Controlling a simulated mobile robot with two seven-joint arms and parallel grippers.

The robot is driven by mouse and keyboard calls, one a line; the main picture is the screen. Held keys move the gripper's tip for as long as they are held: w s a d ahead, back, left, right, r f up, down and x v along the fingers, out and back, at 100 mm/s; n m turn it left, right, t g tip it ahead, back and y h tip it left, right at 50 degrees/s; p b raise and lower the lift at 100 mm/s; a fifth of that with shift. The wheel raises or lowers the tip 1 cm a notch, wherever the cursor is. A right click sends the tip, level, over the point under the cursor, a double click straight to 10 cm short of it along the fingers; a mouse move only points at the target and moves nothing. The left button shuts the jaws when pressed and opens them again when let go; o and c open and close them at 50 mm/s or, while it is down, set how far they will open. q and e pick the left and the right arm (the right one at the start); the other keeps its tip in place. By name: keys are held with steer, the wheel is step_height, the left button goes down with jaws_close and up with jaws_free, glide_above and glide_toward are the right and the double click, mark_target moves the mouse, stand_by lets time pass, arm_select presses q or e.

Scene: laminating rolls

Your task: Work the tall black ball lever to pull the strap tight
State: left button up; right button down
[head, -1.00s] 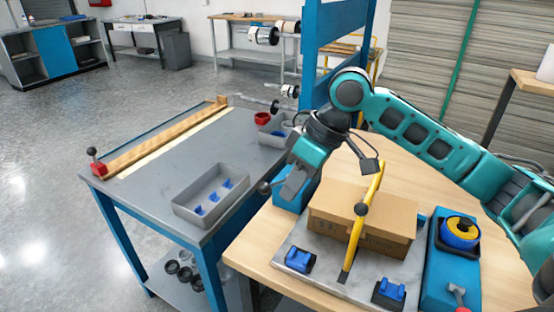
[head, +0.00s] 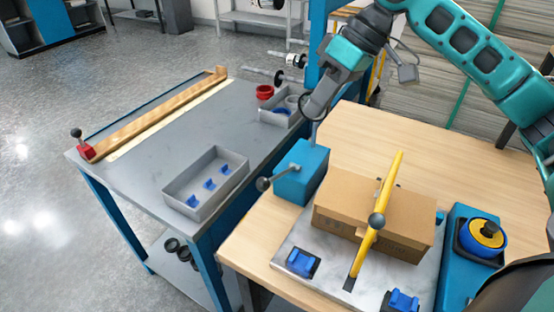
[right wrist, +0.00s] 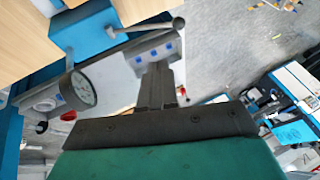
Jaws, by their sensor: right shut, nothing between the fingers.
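A blue box unit (head: 302,178) stands at the left edge of the wooden table. A lever with a dark ball end (head: 264,184) sticks out from it to the left; it also shows in the right wrist view (right wrist: 178,23). A yellow strap (head: 388,185) runs over a cardboard box (head: 335,200) on a grey plate. Another dark ball (head: 376,220) appears in front of the strap; its mounting is unclear. My right gripper (head: 314,112) is shut and empty, above and behind the blue unit, apart from the lever. My left gripper is not in view.
A round gauge (right wrist: 77,89) stands by the blue unit, close to my right gripper. Blue clamps (head: 302,262) sit on the plate's front. A blue unit with a yellow disc (head: 486,234) stands right. A grey tray (head: 168,192) lies on the left table. The wooden table's back is clear.

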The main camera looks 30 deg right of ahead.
steer(key=b, duration=0.1)
glide_above(280, 174)
steer(key=s+d, duration=0.1)
steer(key=s, duration=0.1)
step_height(280, 174, down, 9)
steer(key=shift+s+a+f+b, duration=0.15)
steer(key=shift+a+f, duration=0.35)
steer(key=shift+a, duration=0.3)
steer(key=shift+s+a+f+b, duration=0.15)
steer(key=shift+a+f, duration=0.35)
steer(key=shift+a, duration=0.3)
